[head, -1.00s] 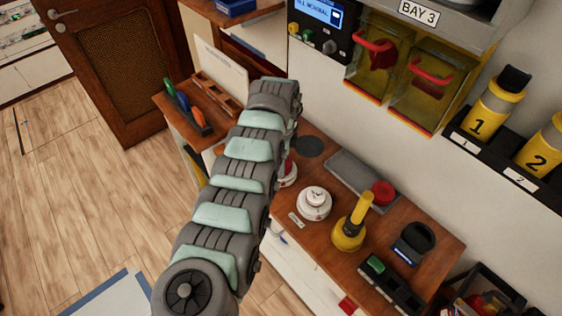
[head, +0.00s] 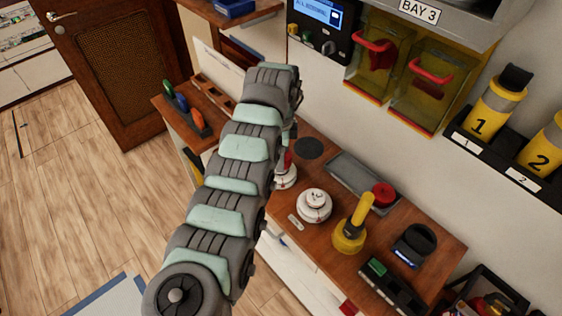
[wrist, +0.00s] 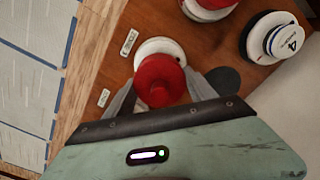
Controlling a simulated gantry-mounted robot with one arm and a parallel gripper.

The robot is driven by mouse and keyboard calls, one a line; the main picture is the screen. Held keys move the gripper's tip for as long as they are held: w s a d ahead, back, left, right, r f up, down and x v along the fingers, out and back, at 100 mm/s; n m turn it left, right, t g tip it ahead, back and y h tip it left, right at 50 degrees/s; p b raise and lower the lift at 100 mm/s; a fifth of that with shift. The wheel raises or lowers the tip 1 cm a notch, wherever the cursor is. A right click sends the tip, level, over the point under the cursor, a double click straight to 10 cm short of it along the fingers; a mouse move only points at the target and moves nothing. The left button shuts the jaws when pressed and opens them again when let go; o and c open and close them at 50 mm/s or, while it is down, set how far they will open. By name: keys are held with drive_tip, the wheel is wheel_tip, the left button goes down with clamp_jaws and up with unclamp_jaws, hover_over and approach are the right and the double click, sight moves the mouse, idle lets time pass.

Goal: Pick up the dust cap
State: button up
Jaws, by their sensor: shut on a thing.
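The dust cap (wrist: 160,82) looks like the red rounded piece in the middle of the wrist view. It appears above a white round base (wrist: 160,47), and I cannot tell whether the two touch. My gripper (wrist: 163,88) has a grey finger on each side of the cap and is shut on it. In the head view, a bit of red (head: 287,161) shows above a white base (head: 286,178) beside my arm. My arm hides most of the gripper there.
A white round fitting (head: 314,205) and a yellow-handled tool (head: 351,231) stand on the wooden bench to the right. A red disc (head: 383,194) sits at a grey tray (head: 350,174). A rack of coloured tools (head: 188,112) is on the left. A dark flat disc (head: 309,148) lies behind.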

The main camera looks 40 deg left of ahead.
wheel_tip(320, 180, up, 16)
drive_tip(key=b, duration=0.2)
